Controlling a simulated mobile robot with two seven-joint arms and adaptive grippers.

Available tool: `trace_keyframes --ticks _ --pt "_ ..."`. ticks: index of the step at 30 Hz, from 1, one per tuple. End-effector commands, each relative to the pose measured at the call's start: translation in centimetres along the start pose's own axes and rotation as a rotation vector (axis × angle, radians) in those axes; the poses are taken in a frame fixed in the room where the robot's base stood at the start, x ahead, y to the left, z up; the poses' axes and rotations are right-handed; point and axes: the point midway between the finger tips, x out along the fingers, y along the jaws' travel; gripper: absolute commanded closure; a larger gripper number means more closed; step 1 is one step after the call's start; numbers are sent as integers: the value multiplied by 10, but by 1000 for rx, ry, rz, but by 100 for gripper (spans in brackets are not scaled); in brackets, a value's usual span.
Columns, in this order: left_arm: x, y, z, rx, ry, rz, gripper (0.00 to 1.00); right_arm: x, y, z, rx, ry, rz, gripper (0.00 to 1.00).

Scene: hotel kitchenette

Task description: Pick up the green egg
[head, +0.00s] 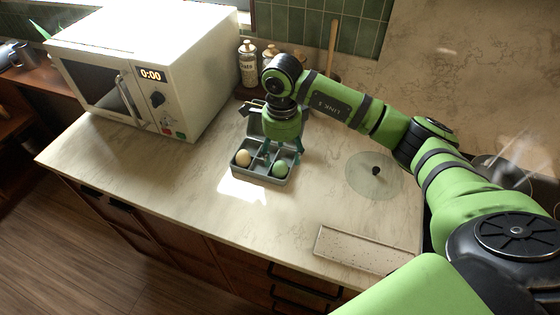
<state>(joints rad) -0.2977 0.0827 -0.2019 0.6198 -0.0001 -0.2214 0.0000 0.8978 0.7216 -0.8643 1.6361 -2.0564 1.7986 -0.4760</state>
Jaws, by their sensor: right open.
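The green egg (280,168) sits in the front right compartment of a small grey egg box (259,179) on the counter. A cream egg (243,158) sits in the compartment to its left. My right gripper (282,150) points down over the box, just behind and above the green egg. Its fingers are apart, with one near the box's middle and one near its right side. The gripper hides part of the back of the box. I cannot tell whether a finger touches the egg. My left gripper is not in view.
A white microwave (150,62) stands at the back left. Bottles (248,64) stand by the green tiled wall. A round glass lid (374,176) and a speckled board (362,250) lie to the right. The counter left of the box is clear.

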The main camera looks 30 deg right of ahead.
Motion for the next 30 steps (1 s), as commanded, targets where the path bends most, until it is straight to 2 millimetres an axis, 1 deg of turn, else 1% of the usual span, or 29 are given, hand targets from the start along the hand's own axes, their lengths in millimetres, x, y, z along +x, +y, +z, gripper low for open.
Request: trace_keyframes --ticks 1,3,6,7,10,12,15,18,19,20,23,24,30 --pt "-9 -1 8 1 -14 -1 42 2 0 1 0 0 4 33" --pt "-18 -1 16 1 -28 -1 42 11 0 2 1 1 6 33" --pt "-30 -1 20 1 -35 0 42 25 -2 3 1 2 6 33" --pt "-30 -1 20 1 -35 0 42 32 -2 4 1 0 6 33" --pt "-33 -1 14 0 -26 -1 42 43 -3 3 1 -1 2 33" --pt "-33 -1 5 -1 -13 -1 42 48 -3 3 0 -1 2 33" --pt "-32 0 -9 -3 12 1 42 50 -4 3 0 -1 0 33" --pt "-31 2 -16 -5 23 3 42 50 -4 3 0 -1 0 33" --pt "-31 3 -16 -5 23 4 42 50 -4 3 0 -1 0 37" --pt "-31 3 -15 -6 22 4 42 50 -4 3 0 -1 0 46" --pt "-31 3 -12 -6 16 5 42 49 -4 3 0 -1 0 63" --pt "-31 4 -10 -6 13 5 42 49 -4 3 0 -1 0 71" --pt "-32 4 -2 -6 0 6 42 49 -4 3 0 -2 -1 72"
